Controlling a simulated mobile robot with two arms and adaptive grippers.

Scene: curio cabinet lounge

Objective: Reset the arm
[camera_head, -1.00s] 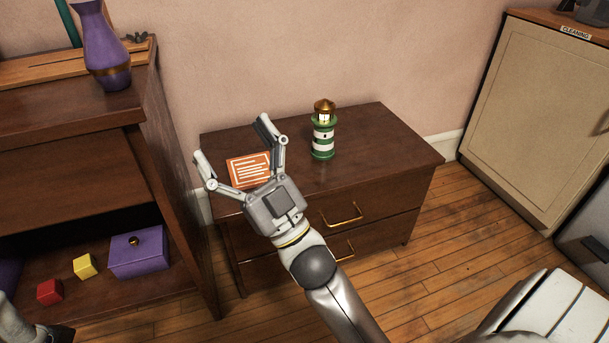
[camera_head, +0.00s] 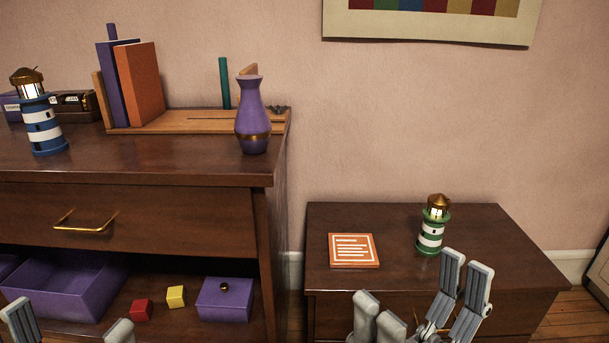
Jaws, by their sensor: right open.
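My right gripper (camera_head: 415,298) is at the lower edge of the head view, in front of the low dresser (camera_head: 480,225). Its fingers are spread and hold nothing. My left gripper (camera_head: 69,325) shows only its two fingertips at the bottom left, wide apart with nothing seen between them. The rest of both arms is out of frame. On the low dresser stand a green-and-white lighthouse (camera_head: 431,230) with a brass top, upright, and an orange card (camera_head: 353,251) lying flat. Neither is held.
A taller cabinet (camera_head: 150,212) on the left bears a blue-and-white lighthouse (camera_head: 43,125), books (camera_head: 140,85) and a purple vase (camera_head: 253,125). Its open shelf holds a purple bin (camera_head: 65,290), red block (camera_head: 141,309), yellow block (camera_head: 176,296) and lidded purple box (camera_head: 224,301).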

